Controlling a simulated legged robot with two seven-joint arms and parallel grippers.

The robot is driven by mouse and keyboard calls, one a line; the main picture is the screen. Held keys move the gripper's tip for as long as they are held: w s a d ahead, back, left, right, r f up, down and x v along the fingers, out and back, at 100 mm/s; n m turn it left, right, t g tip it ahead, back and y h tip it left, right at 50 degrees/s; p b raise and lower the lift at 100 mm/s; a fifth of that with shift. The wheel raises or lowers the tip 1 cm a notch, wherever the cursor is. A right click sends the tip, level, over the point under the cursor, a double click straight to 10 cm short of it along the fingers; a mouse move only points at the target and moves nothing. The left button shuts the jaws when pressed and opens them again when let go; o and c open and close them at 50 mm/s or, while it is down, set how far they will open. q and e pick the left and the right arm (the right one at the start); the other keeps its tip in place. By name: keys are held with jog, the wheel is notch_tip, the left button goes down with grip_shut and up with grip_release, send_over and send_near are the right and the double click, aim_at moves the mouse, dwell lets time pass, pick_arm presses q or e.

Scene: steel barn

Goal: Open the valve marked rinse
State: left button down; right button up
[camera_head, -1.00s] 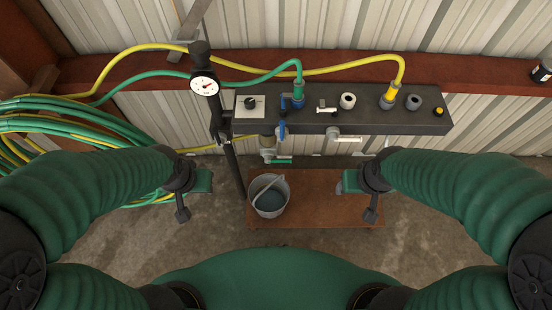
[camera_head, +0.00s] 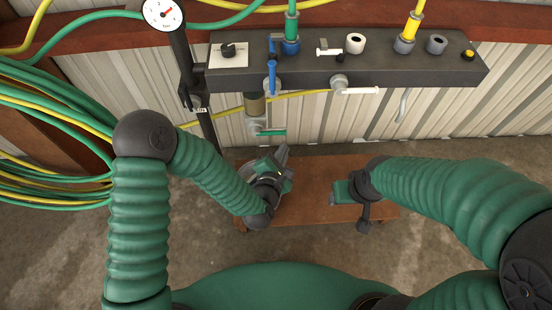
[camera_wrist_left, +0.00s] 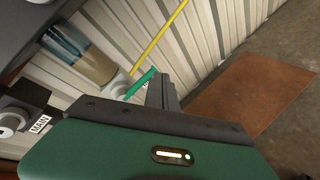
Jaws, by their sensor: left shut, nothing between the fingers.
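A dark manifold (camera_head: 330,71) on the wall carries several valves. One has a blue lever (camera_head: 271,77) hanging down, one a white lever (camera_head: 357,91) pointing right, and a small white handle (camera_head: 328,52) sits on top. A green lever (camera_head: 272,133) is under the cloudy filter bowl (camera_head: 255,104); it also shows in the wrist view (camera_wrist_left: 141,84). I cannot read a rinse mark. My left gripper (camera_head: 281,156) is shut and empty, below and apart from the green lever. My right gripper (camera_head: 339,192) is low over the bench; its jaws are unclear.
A brown bench (camera_head: 315,213) stands below; the bucket is mostly hidden by my left gripper. A pressure gauge (camera_head: 163,13) and black post stand left of the manifold. Coiled hoses (camera_head: 45,150) hang at the left. In the wrist view, a label reads MAIN (camera_wrist_left: 40,124).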

aim_at(269, 132)
pick_arm(q)
notch_tip(269, 132, down, 9)
jog(key=s+a+n+t+y+b, duration=0.1)
jog(key=n+t+y+b, duration=0.2)
jog(key=n, duration=1)
jog(key=y+b, duration=0.1)
jog(key=b, duration=0.2)
jog(key=shift+a+y+b, duration=0.25)
jog(key=shift+y+b, duration=0.05)
jog(key=shift+b, duration=0.05)
pick_arm(e)
jog(key=s+x, duration=0.2)
jog(key=x, duration=0.7)
jog(key=shift+f, duration=0.5)
pick_arm(q)
jog(key=shift+r, duration=0.1)
jog(key=w+f+b, duration=0.2)
jog(key=w+b, duration=0.1)
jog(key=w, duration=0.6)
notch_tip(269, 132, up, 4)
jog(key=shift+r, duration=0.25)
pick_arm(e)
jog(key=x, duration=0.3)
jog(key=shift+s+f, duration=0.25)
jog(key=shift+s, duration=0.1)
pick_arm(q)
jog(key=shift+w, duration=0.15)
pick_arm(e)
jog(key=shift+s+f, duration=0.1)
